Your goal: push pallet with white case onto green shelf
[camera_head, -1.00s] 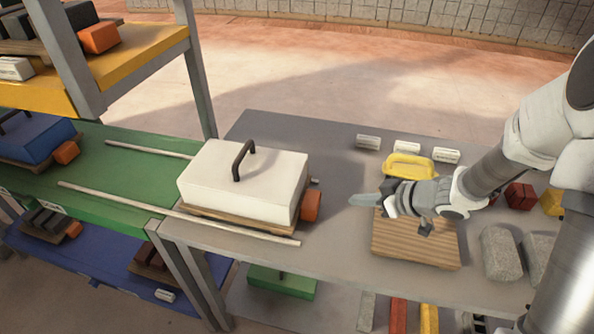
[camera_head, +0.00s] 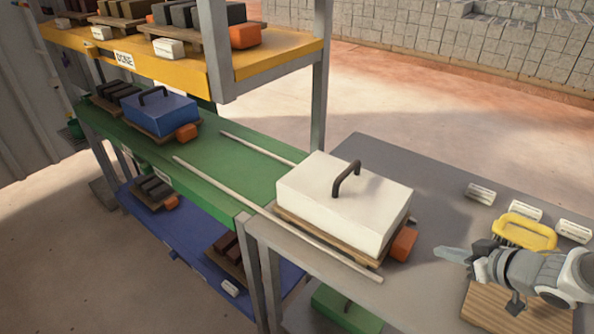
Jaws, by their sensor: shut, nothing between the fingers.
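The white case (camera_head: 342,200) with a dark handle sits on a wooden pallet (camera_head: 322,244) at the left end of the grey table. An orange block (camera_head: 403,243) is at the pallet's right end. The pallet lies between two pale rails (camera_head: 220,206) that run from the table onto the green shelf (camera_head: 205,165). A blue case (camera_head: 160,113) on its own pallet stands at the far left of that shelf. My gripper (camera_head: 447,254) is shut and empty, to the right of the orange block and apart from it, pointing left.
A yellow shelf (camera_head: 275,66) with loaded pallets is above the green one, and a blue shelf (camera_head: 190,246) below. A grey post (camera_head: 215,50) stands at the front.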

